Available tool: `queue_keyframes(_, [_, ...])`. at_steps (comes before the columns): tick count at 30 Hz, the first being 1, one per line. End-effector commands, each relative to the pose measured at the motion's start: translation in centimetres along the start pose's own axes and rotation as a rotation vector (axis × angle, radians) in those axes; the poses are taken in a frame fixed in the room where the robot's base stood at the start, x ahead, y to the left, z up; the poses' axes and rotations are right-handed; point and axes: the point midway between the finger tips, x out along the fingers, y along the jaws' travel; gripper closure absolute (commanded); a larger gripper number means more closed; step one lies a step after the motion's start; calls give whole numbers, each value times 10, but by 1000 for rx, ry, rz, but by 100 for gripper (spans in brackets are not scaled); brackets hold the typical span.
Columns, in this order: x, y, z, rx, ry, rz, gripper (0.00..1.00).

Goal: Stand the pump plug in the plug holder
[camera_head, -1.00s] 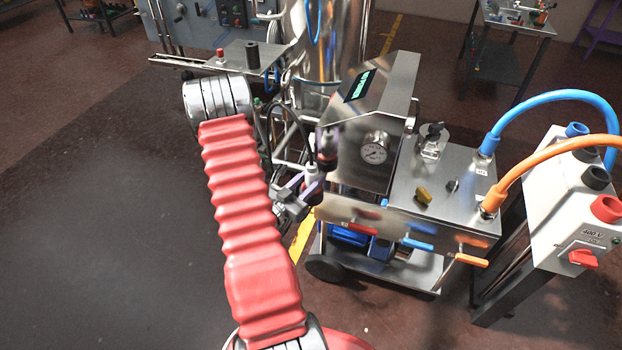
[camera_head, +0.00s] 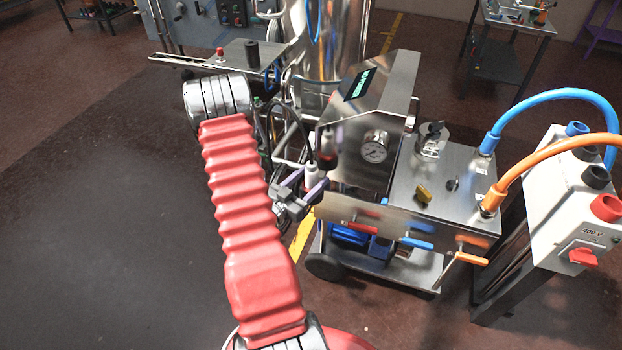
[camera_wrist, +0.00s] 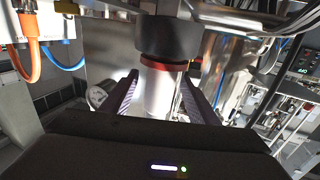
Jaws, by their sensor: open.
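The pump plug (camera_wrist: 158,90) shows in the wrist view as a white lower part below a red ring and a thick dark upper part. In the head view its white part (camera_head: 310,175) shows beside the pump's steel housing, with a black cable looping near it. My gripper (camera_head: 306,188) is open around the white part, and its purple-padded fingers stand on both sides of it. In the wrist view my gripper (camera_wrist: 162,95) shows a gap beside the white part. I cannot tell for certain which fitting is the plug holder.
The steel pump cart (camera_head: 445,190) with its gauge (camera_head: 374,148) stands right of my gripper. A white 400 V box (camera_head: 575,215) with blue and orange cables is at the right. A small shelf (camera_head: 232,58) stands behind my arm. The floor at left is clear.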

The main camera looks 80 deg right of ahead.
Motion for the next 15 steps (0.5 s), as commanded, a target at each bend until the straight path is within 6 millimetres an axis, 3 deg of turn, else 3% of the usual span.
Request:
queue_keyframes(8, [-1, 0, 0, 0, 1, 0, 46])
queue_keyframes(15, [-18, -1, 0, -1, 1, -2, 46])
